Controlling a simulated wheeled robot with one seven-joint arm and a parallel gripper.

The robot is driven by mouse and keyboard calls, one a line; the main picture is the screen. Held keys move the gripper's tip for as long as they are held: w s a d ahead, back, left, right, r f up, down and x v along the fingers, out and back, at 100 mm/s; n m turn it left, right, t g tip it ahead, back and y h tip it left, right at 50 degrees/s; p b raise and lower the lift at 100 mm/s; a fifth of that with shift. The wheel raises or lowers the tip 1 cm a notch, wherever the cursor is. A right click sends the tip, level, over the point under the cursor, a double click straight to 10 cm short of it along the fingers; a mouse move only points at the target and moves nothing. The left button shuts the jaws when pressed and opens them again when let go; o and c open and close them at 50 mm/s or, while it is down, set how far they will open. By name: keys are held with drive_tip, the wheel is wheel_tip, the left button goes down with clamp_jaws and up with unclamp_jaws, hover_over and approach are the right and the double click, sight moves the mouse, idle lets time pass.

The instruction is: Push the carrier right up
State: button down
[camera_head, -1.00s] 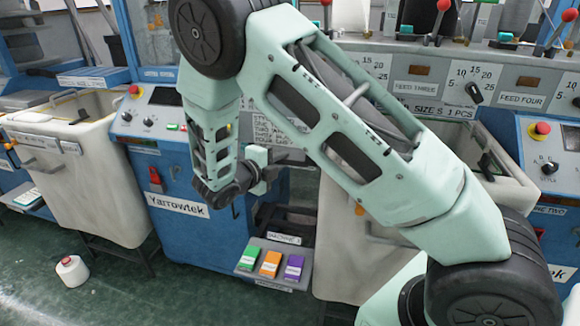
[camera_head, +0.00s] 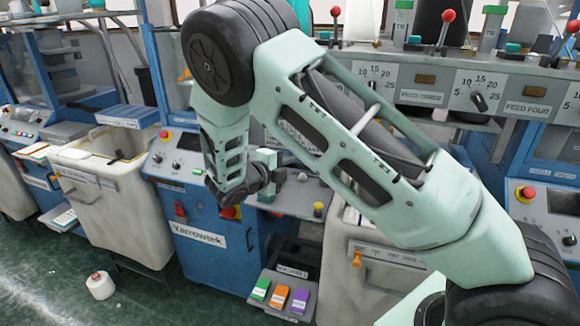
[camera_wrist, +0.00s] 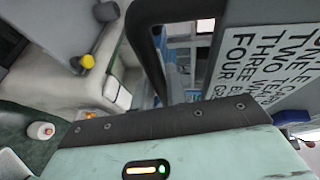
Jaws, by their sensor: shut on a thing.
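My gripper (camera_head: 288,178) is at the end of the mint arm, in front of the grey deck of the blue Yarrowtek machine (camera_head: 200,245). In the wrist view the mint gripper body lies along the bottom, and dark finger-like parts (camera_wrist: 150,40) reach up from it. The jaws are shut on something. The carrier does not show clearly as a separate thing; the gripper and arm hide the grip. A white sign (camera_wrist: 255,60) with lettering stands close on the right in the wrist view.
A yellow knob (camera_head: 318,208) stands right of the gripper on the deck. Cream bins (camera_head: 110,195) stand left and right. A yarn cone (camera_head: 100,285) is on the green floor. Red-topped levers (camera_head: 448,16) line the top.

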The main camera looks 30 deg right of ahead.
wheel_tip(320, 180, up, 13)
drive_tip(key=p, duration=1)
drive_tip(key=shift+w, duration=0.1)
drive_tip(key=shift+r, duration=0.2)
drive_tip(key=shift+w+r, duration=0.1)
drive_tip(key=shift+r, duration=0.05)
drive_tip(key=c, duration=1.4)
unclamp_jaws()
drive_tip(key=shift+a, duration=0.1)
